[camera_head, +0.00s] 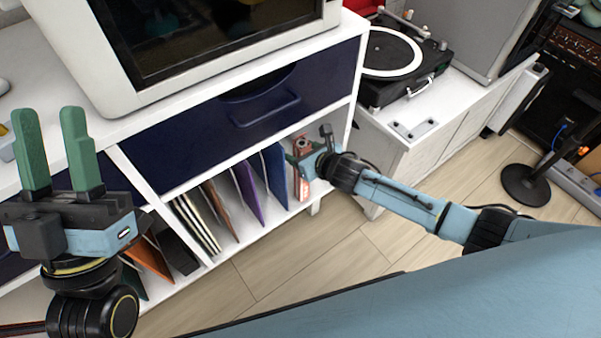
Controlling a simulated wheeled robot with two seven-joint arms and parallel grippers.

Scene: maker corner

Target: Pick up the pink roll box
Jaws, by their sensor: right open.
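The pink roll box (304,188) stands upright at the right end of the low shelf, a narrow reddish-pink shape beside a dark blue folder. My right gripper (297,160) is at its upper part and open. The gripper hides some of the box, and I cannot tell whether the fingers touch it. My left gripper (50,118) is raised at the left with its two green fingers pointing up, open and empty.
The low shelf (215,258) holds several upright folders and sleeves. A dark blue drawer (265,112) is above it, with a monitor on the white top. A turntable (392,55) stands on a white cabinet at the right. The wooden floor (300,262) in front is clear.

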